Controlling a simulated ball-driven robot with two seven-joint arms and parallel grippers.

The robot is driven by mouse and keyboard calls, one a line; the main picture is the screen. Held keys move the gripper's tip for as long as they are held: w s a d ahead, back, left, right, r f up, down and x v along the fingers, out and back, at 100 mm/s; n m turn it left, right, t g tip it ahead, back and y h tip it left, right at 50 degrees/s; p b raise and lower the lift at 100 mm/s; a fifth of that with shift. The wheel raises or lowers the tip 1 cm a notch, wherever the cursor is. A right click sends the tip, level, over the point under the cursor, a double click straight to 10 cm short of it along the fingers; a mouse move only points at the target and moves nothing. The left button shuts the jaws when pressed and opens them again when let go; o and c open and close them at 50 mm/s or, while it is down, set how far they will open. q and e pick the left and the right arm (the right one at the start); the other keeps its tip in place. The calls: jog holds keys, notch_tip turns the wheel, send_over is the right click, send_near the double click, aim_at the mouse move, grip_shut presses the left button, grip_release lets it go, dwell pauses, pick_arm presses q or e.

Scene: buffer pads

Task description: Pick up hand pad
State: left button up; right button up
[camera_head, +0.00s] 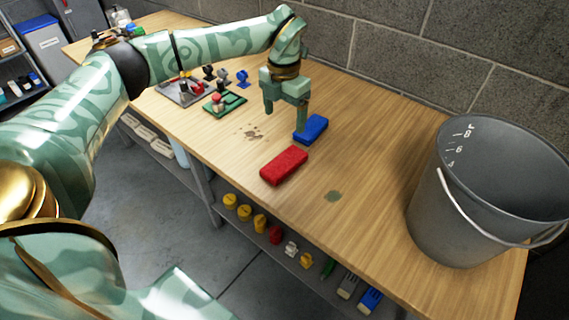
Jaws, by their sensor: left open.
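Two pads lie flat on the wooden table (375,190). The red pad (284,166) is nearer the front edge. The blue pad (314,128) lies behind it and to the right. Which of them is the hand pad, I cannot tell. My left gripper (285,118) points down just left of the blue pad, its fingers apart. One finger stands in front of the blue pad's left end; whether it touches the pad is unclear. Nothing shows between the fingers. My right gripper is not in the view.
A large grey bucket (440,220) stands at the table's right end. A green tray (225,103) and a dark tray (183,92) with small parts lie to the left. A block wall (420,60) runs behind. A shelf below holds several small items.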

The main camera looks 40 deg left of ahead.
pick_arm(q)
jog(key=b, duration=0.3)
send_over(284, 161)
notch_tip(284, 161, down, 11)
jog(key=shift+s+d+r, duration=0.1)
notch_tip(284, 161, down, 6)
jog(key=b, duration=0.3)
jog(key=shift+r, duration=0.35)
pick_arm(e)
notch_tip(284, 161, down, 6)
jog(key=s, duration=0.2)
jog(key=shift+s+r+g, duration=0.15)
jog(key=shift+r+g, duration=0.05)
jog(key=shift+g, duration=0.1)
pick_arm(q)
jog(key=shift+c, duration=1.2)
jog(key=c, duration=0.8)
